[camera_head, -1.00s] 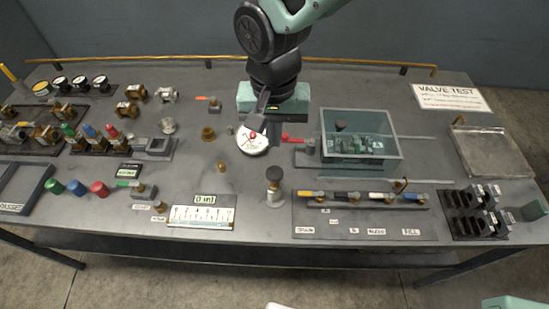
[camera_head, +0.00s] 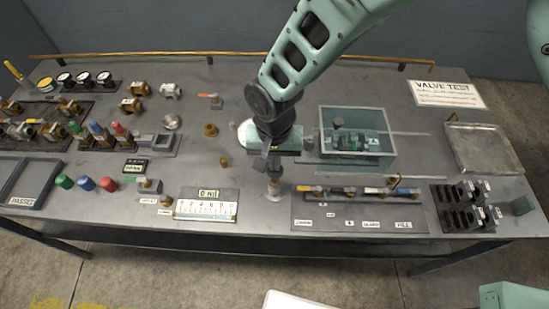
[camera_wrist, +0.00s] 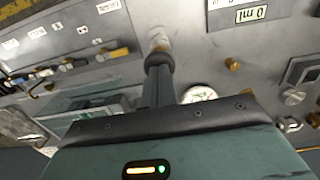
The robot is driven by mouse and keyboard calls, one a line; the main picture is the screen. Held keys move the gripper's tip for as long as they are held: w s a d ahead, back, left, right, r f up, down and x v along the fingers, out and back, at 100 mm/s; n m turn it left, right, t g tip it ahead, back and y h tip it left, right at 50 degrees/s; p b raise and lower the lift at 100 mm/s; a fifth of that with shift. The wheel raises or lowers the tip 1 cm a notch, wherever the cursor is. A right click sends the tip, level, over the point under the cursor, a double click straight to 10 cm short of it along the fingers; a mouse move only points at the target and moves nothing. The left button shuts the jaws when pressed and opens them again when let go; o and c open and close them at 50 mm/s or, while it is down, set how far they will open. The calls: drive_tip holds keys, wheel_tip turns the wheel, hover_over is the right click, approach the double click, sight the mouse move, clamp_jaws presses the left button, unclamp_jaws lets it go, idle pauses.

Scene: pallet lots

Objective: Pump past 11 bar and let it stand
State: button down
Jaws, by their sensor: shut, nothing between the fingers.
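My gripper (camera_head: 268,168) is shut and empty, pointing down at the pump post (camera_head: 273,190) near the table's front middle. In the wrist view the closed fingers (camera_wrist: 158,65) end at the top of the pale post (camera_wrist: 160,40); I cannot tell whether they touch it. The round white gauge (camera_head: 245,132) is partly hidden behind my gripper in the head view. It also shows in the wrist view (camera_wrist: 199,94), but its reading is too small to tell. The clear water tank (camera_head: 385,157) stands right of my gripper with a valve assembly inside.
A display plate (camera_head: 207,194) reads 0 ml. A panel of labelled valves (camera_head: 360,214) lies front right, with black holders (camera_head: 465,206) beyond. Coloured caps (camera_head: 85,184) and a tray (camera_head: 30,182) are at left. An empty metal tray (camera_head: 483,150) is at right.

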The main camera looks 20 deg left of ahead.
drive_tip(key=shift+f+b, duration=1.6)
drive_tip(key=shift+f, duration=0.25)
drive_tip(key=shift+d, duration=0.1)
drive_tip(key=shift+s, duration=0.1)
